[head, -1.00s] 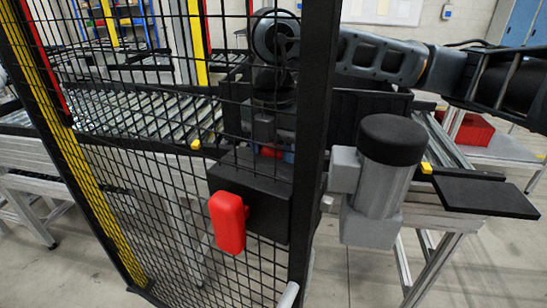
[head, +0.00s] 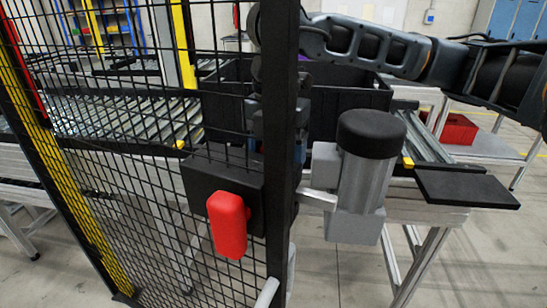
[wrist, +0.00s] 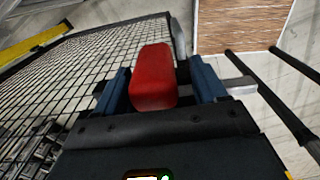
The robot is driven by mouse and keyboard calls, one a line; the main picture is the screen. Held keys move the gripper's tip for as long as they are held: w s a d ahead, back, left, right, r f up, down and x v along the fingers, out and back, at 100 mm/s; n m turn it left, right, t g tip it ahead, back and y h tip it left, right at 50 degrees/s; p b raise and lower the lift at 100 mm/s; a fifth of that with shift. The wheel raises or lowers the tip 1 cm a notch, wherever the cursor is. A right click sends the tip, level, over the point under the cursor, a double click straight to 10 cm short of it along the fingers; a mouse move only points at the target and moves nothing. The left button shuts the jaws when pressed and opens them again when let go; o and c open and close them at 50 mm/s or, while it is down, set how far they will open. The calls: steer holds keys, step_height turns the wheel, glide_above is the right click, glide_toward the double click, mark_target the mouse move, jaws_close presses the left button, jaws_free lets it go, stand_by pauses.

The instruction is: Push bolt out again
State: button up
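The bolt (head: 318,199) is a pale metal bar. It sticks out right of the black latch box (head: 222,190) on the mesh fence, across the gap to the grey motor's block. It also shows in the wrist view (wrist: 238,86). A red grip (head: 227,225) hangs at the box's front. My gripper (head: 277,148) is behind the fence post, which partly hides it. In the wrist view its blue fingers (wrist: 162,85) are apart, either side of a red block (wrist: 153,78), with a narrow gap on the right. I cannot tell whether this block is the hanging grip.
The mesh fence and its post (head: 281,120) stand between the head camera and my gripper. The grey motor (head: 367,165) with a black cap is close right. A black crate (head: 350,105) is behind, on the roller conveyor (head: 125,120). A flat black plate (head: 467,187) juts out right.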

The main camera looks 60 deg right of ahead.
step_height(320, 180, up, 8)
steer(key=shift+f+b, duration=0.1)
steer(key=shift+b, duration=0.35)
stand_by(0.8)
